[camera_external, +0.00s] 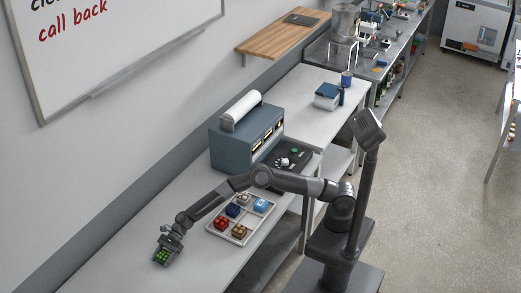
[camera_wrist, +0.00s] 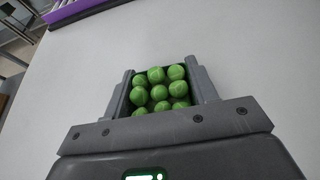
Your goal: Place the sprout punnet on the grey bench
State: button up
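The sprout punnet (camera_external: 161,258), a small dark box of round green sprouts, is at the left end of the grey bench (camera_external: 118,268). My gripper (camera_external: 167,248) is above it, pointing down. In the wrist view the punnet (camera_wrist: 158,92) sits between the two fingers of my gripper (camera_wrist: 163,88), which press against its sides. The bench (camera_wrist: 255,60) lies behind and below it. I cannot tell whether the punnet's base touches the bench or is just above it.
A light compartment tray (camera_external: 213,229) with several small coloured punnets lies to the right, under my arm. A blue-grey machine (camera_external: 230,148) and a black device (camera_external: 290,160) stand farther back. The bench around the punnet is clear. A purple-edged thing (camera_wrist: 75,10) shows at the wrist view's top left.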

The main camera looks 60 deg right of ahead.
jog(key=o, duration=0.4)
jog(key=shift+o, duration=0.2)
jog(key=shift+r, duration=0.1)
jog(key=shift+d+r, duration=0.1)
jog(key=shift+r, duration=0.05)
jog(key=v, duration=1.2)
